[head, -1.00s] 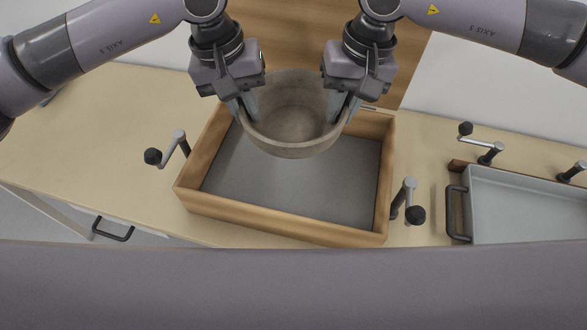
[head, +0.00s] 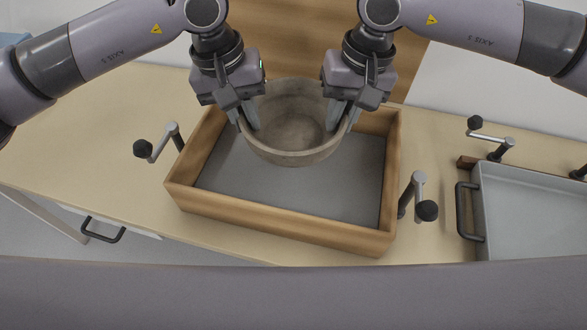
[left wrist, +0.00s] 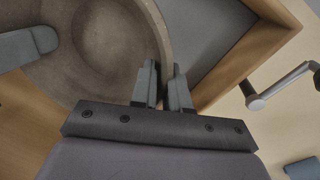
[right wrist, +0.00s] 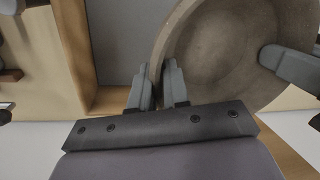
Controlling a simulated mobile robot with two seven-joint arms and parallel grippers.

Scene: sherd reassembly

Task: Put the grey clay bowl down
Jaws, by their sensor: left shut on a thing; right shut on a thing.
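The grey clay bowl (head: 295,150) hangs upright between my two grippers, over the back part of an open wooden box (head: 285,237) with a grey floor. My left gripper (head: 246,118) is shut on the bowl's left wall, one finger inside and one outside. My right gripper (head: 342,116) is shut on its right wall in the same way. In the left wrist view, the left fingers (left wrist: 161,88) pinch the rim of the bowl (left wrist: 105,45). In the right wrist view, the right fingers (right wrist: 159,87) pinch the rim of the bowl (right wrist: 225,50). The bowl's underside is hidden.
The box's raised wooden lid (head: 290,40) stands behind the bowl. Crank-like clamps stand left (head: 160,142) and right (head: 418,197) of the box. A grey tray (head: 530,215) with a black handle lies at right. The tabletop at left (head: 90,130) is clear.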

